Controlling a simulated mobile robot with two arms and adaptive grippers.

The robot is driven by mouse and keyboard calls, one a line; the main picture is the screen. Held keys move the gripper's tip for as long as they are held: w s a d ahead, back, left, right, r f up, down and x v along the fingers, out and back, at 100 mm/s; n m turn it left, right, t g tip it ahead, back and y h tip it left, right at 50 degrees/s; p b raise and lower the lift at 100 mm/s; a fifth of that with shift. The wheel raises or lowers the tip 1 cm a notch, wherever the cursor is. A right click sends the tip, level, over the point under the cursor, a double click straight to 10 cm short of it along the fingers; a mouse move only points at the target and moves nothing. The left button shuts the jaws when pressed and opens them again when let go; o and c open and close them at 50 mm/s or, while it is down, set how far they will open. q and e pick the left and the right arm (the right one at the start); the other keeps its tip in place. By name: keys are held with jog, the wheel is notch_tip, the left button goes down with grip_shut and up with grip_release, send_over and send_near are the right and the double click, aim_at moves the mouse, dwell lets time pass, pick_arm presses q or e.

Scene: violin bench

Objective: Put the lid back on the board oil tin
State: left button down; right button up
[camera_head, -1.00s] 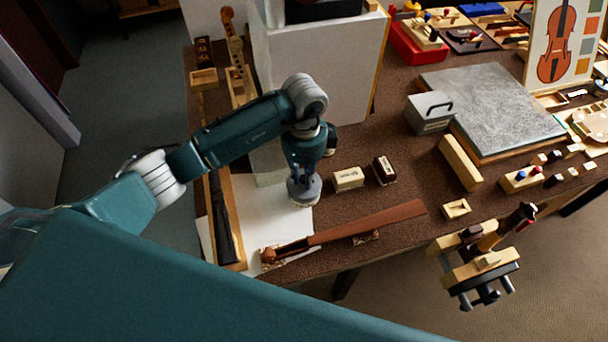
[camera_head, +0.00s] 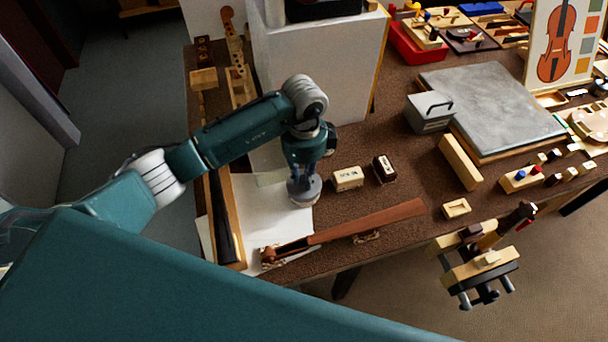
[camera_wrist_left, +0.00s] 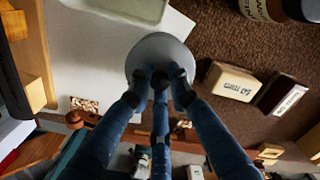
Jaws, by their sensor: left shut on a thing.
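My left gripper (camera_head: 303,172) points down over the near left part of the bench. It is shut on a round grey lid (camera_head: 304,190), which also shows in the left wrist view (camera_wrist_left: 158,48) as a flat disc under the fingers. The lid sits low over the white sheet's right edge. The board oil tin is not clearly seen; whatever is beneath the lid is hidden by it, and I cannot tell whether the lid touches a tin. My right gripper is not in view.
A cream block (camera_head: 348,178) and a dark labelled block (camera_head: 384,169) stand just right of the lid. A brown violin neck (camera_head: 350,229) lies in front. A labelled jar (camera_wrist_left: 264,9) stands behind. A tall white box (camera_head: 318,75) rises behind my arm.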

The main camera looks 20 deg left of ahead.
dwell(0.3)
pick_arm(q)
jog(key=c, duration=1)
grip_release()
jog(key=shift+c, duration=0.2)
jog(key=shift+r+p, duration=2.75)
jog(key=shift+r, duration=0.75)
jog(key=shift+c, duration=0.6)
